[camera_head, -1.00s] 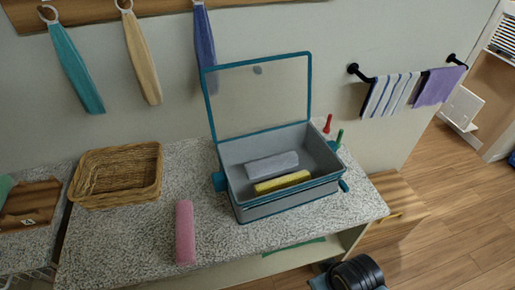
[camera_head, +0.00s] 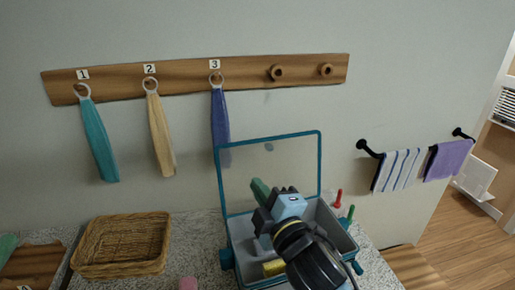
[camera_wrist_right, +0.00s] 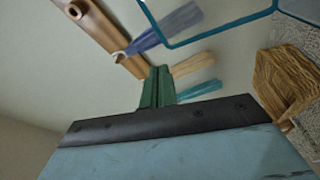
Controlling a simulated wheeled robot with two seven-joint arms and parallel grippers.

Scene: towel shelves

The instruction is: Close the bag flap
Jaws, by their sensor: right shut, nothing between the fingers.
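The bag (camera_head: 232,247) is a grey box with teal edging on the counter. Its flap (camera_head: 290,170), a clear panel with a teal rim, stands upright and open at the back. A yellow rolled towel (camera_head: 274,268) lies inside, and a grey one is mostly hidden behind my arm. My right gripper (camera_head: 260,190) is in front of the flap and over the bag, with its green fingers shut and empty. The fingers (camera_wrist_right: 157,88) also show in the right wrist view, with part of the flap's rim (camera_wrist_right: 220,28) above them. My left gripper is not in view.
A wicker basket (camera_head: 122,245) stands left of the bag. Towels hang from a wooden peg rail (camera_head: 200,72) above, including a blue one (camera_head: 221,115) near the flap. A bar with two towels (camera_head: 400,168) is on the wall at right. A pink rolled towel (camera_head: 188,284) lies at the front.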

